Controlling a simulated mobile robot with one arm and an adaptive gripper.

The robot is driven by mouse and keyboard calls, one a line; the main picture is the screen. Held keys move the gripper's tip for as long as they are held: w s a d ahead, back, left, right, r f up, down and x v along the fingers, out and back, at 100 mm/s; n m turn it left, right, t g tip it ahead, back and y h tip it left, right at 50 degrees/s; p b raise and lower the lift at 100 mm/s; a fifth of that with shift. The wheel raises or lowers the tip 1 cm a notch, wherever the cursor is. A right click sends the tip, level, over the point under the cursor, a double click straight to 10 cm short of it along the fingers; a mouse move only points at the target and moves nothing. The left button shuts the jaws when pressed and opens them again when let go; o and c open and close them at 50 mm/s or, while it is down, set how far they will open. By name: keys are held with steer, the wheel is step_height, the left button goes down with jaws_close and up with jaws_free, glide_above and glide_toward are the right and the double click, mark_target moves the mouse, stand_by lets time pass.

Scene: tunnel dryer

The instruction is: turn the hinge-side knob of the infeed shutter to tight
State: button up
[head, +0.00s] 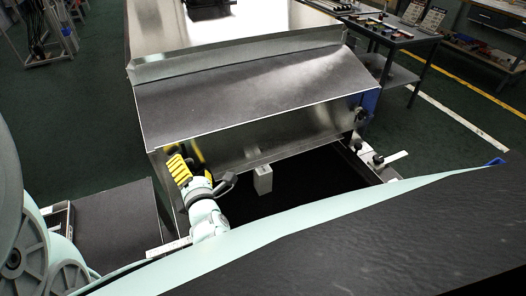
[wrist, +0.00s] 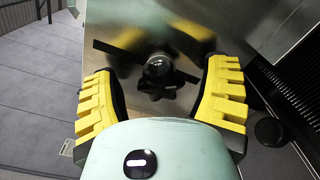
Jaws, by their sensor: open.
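In the wrist view a black lobed knob (wrist: 158,76) sits on a shiny metal panel (wrist: 125,70), with a thin dark bar or slot crossing behind it. My gripper (wrist: 160,90) is open, its yellow ribbed fingers on either side of the knob with visible gaps. In the head view my gripper (head: 181,168) is at the left end of the dryer's metal front, and the knob there is hidden. Another dark knob (head: 360,117) shows at the right end of the front. I cannot tell which end is the hinge side.
A dark sloping cover (head: 240,92) lies above the metal front. A small pale box (head: 263,179) stands below it, beside a dark opening. A white lever (head: 391,158) is at the right rail. A dark round part (wrist: 269,131) lies right of my fingers in the wrist view.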

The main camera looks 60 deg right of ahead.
steer(key=c, duration=1.2)
steer(key=shift+f+b, duration=0.1)
steer(key=shift+b, duration=0.3)
